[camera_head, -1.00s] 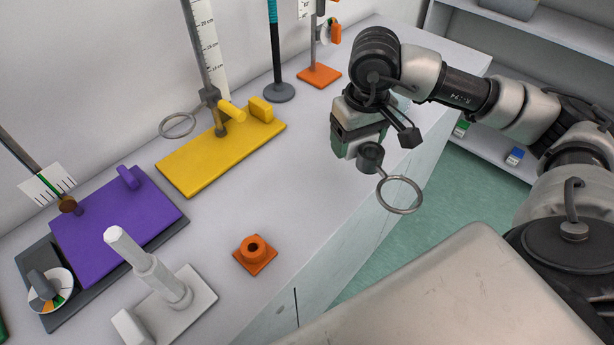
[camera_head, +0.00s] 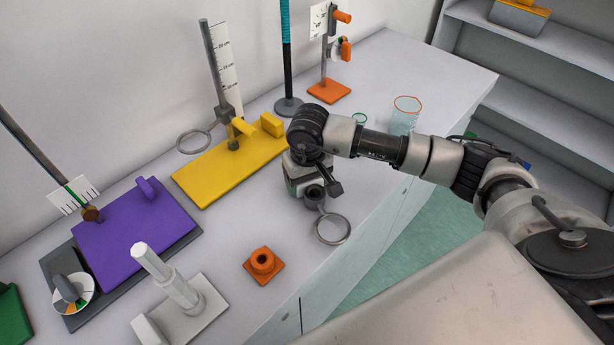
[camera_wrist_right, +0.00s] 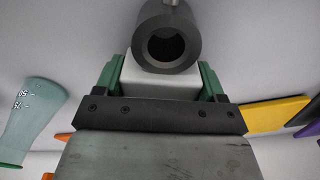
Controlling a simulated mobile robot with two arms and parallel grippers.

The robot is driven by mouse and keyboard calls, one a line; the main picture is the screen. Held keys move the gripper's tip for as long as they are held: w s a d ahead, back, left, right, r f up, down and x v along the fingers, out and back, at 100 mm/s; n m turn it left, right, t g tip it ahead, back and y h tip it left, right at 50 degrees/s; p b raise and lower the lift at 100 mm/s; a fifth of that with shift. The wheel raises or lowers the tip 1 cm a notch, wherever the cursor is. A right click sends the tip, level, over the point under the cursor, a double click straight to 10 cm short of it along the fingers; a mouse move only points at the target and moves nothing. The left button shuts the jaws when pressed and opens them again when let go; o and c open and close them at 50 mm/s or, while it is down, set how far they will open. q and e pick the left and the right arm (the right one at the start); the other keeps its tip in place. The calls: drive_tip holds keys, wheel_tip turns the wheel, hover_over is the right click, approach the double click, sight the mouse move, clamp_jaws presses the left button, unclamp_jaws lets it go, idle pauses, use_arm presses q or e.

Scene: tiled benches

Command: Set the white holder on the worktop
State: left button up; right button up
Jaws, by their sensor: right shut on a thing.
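My right gripper (camera_head: 302,182) is over the worktop (camera_head: 235,222), shut on the white holder. In the right wrist view the holder's white block (camera_wrist_right: 160,82) sits between the green fingers of my right gripper (camera_wrist_right: 160,90). A dark grey tube (camera_wrist_right: 167,47) is at its front. In the head view the tube (camera_head: 314,196) and a thin metal ring (camera_head: 332,229) stick out toward the worktop's front edge. The gripper hides most of the white block there. I cannot tell whether the holder touches the worktop. My left gripper is not in view.
A white stand (camera_head: 180,293) and an orange socketed base (camera_head: 264,265) stand nearer me. A yellow base (camera_head: 215,178) and a purple base (camera_head: 135,235) lie behind. A glass beaker (camera_head: 404,116) stands right of the gripper. Bare worktop surrounds the orange base.

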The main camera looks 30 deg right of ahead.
drive_tip(key=shift+f+b, duration=0.25)
drive_tip(key=shift+b, duration=0.05)
drive_tip(key=o, duration=1)
drive_tip(key=shift+r+p, duration=0.25)
drive_tip(key=shift+p, duration=0.1)
drive_tip(key=shift+r+b, duration=0.35)
drive_tip(key=shift+r, duration=0.05)
drive_tip(key=r, duration=0.3)
drive_tip(key=r+b, duration=0.1)
drive_tip(key=r, duration=0.2)
drive_tip(key=r+b, duration=0.1)
drive_tip(key=r, duration=0.2)
drive_tip(key=shift+s+r, duration=0.25)
drive_tip(key=shift+r, duration=0.05)
drive_tip(key=shift+s+r, duration=0.1)
drive_tip(key=shift+r, duration=0.6)
